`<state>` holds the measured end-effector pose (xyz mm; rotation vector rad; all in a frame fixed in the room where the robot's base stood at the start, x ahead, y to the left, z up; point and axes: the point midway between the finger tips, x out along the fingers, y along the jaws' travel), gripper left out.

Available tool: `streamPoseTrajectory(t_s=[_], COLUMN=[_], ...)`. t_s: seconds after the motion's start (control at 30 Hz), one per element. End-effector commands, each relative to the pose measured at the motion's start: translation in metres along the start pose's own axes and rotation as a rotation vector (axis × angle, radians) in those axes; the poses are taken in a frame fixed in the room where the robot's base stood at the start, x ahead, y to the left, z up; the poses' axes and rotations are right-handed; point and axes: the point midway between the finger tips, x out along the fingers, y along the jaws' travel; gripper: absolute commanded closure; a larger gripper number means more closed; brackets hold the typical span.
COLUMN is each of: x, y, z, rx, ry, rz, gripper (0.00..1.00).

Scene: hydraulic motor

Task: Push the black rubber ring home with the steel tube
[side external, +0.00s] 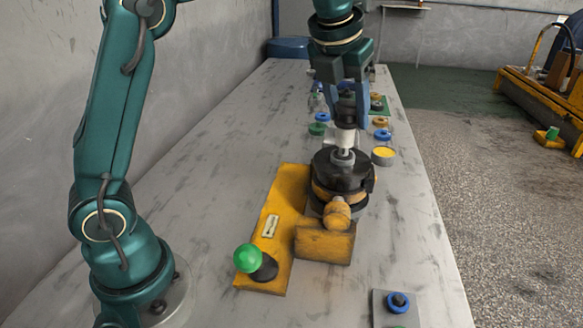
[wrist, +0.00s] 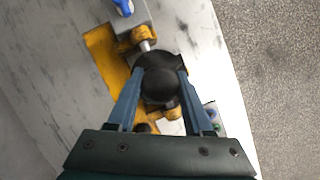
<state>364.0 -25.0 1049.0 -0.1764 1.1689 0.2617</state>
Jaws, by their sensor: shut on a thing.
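My gripper (side external: 347,116) points down above the motor (side external: 341,180), with its fingers shut on a dark, round-topped piece that I take to be the steel tube (wrist: 160,84). The wrist view shows the fingers on both sides of it. The motor has a black top and an ochre band and stands upright. A pale shaft (side external: 344,156) rises from its middle, below the held tube. I cannot tell whether the tube touches the shaft. I cannot make out the black rubber ring for certain; a grey collar shows around the shaft's foot. In the wrist view the tube hides the shaft.
The motor stands by a yellow plate (side external: 272,215) with a green knob (side external: 247,258). An ochre block (side external: 325,243) is in front. Small blue, green and tan parts and a yellow-topped cup (side external: 384,156) lie behind and right. A blue-topped part (side external: 398,302) sits at the front right.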

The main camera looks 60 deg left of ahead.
Motion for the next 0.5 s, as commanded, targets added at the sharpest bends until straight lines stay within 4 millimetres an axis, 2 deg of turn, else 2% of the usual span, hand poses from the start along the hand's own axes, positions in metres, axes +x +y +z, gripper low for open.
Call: streamPoseTrajectory(t_s=[0.5], x=[0.013], y=[0.0], z=[-0.005], rx=[-0.001], ry=[0.0], rz=[0.0], gripper=[1.0])
